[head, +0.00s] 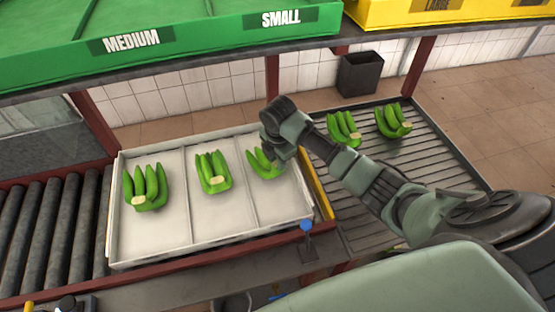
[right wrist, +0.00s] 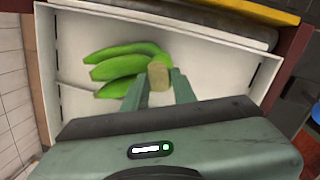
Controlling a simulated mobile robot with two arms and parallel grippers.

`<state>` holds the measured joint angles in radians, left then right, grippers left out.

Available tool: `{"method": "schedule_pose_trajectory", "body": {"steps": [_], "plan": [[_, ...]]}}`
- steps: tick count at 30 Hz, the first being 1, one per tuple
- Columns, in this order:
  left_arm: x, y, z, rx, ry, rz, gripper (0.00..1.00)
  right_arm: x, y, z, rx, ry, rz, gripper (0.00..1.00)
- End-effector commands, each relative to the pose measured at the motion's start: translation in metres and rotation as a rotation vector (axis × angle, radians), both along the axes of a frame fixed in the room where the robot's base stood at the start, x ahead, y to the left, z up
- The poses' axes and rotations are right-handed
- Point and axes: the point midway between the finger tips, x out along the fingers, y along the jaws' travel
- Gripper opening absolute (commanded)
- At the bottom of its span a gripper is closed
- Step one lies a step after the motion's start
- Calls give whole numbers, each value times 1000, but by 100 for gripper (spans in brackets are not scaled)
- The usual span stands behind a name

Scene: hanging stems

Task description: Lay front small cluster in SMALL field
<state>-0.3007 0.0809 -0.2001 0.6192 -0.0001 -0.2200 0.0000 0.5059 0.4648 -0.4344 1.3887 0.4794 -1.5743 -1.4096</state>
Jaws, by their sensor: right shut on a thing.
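My right gripper (head: 281,155) is over the right compartment of a white tray (head: 230,224). It is shut on the crown of a small green banana cluster (head: 261,163). In the right wrist view the fingers (right wrist: 160,86) sit either side of the pale crown, and the cluster's green fingers (right wrist: 122,62) point left. I cannot tell whether the cluster touches the tray floor. The SMALL label (head: 281,18) is on the green sorting rack (head: 215,32) above, right of the MEDIUM label (head: 131,40). My left gripper is not in view.
A larger cluster (head: 147,188) is in the tray's left compartment and another (head: 213,173) in the middle one. Two clusters (head: 343,129) (head: 393,121) lie on the slatted table at right. Rollers (head: 52,230) are at left, a yellow rack (head: 430,12) at upper right.

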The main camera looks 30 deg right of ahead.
Motion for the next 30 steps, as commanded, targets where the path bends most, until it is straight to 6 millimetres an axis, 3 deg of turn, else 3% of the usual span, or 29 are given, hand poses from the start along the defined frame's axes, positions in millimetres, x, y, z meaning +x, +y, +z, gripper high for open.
{"method": "schedule_pose_trajectory", "body": {"steps": [10,11,13,23,30], "plan": [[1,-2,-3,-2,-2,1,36,1,0,-5,1,-5,0,0],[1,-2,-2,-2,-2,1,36,2,0,-4,1,-5,0,35],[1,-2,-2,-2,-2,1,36,1,0,-4,0,-4,0,52],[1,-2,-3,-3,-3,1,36,-1,0,-6,0,2,0,52],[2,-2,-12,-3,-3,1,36,-4,2,24,-1,-5,2,52]]}}
